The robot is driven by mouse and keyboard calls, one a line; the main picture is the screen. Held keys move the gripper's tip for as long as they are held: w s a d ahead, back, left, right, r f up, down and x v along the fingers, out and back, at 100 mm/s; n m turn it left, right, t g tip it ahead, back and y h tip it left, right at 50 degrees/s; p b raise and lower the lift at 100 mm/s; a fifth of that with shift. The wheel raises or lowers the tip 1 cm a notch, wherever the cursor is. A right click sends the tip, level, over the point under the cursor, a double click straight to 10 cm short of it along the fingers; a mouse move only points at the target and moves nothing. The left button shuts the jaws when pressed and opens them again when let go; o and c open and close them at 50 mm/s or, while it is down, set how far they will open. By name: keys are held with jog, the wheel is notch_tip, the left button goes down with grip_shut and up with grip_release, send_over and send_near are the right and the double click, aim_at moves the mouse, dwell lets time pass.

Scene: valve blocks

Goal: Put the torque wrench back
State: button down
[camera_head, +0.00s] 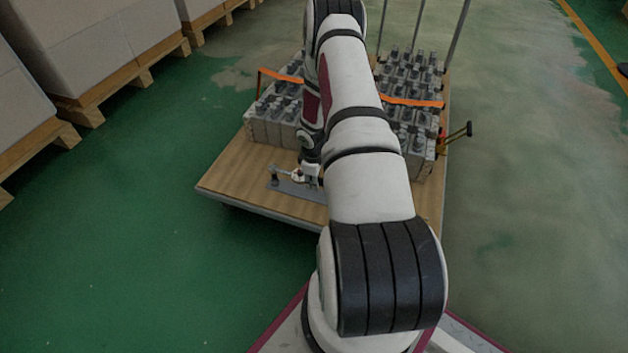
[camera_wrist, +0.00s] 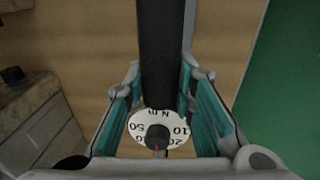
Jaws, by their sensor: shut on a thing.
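The torque wrench (camera_wrist: 160,50) runs up the middle of the wrist view, with a long dark shaft and a round white dial (camera_wrist: 157,128) marked in N m. My gripper (camera_wrist: 163,92) is shut on it, with the teal finger pads on either side near the dial. In the head view my gripper (camera_head: 307,176) is low over the near part of the wooden cart top (camera_head: 235,175). A flat grey plate (camera_head: 308,192) with a small dark post (camera_head: 275,179) lies beside and below it. My arm hides part of this area, and whether the wrench touches the plate cannot be told.
Valve blocks stand in rows on the cart at left (camera_head: 268,132) and right (camera_head: 420,165), with orange strips (camera_head: 412,102) across them. A black-handled tool (camera_head: 457,131) sticks out at the right edge. Boxes on pallets (camera_head: 90,45) stand at left. The cart's near left corner is bare.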

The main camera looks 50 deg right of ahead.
jog(key=shift+f+b, duration=1.45)
jog(key=shift+f, duration=0.45)
jog(key=c, duration=1.3)
grip_release()
jog(key=r, duration=0.8)
jog(key=a+r, duration=0.1)
jog(key=r, duration=0.3)
jog(key=shift+s+a, duration=0.1)
jog(key=shift+s, duration=0.2)
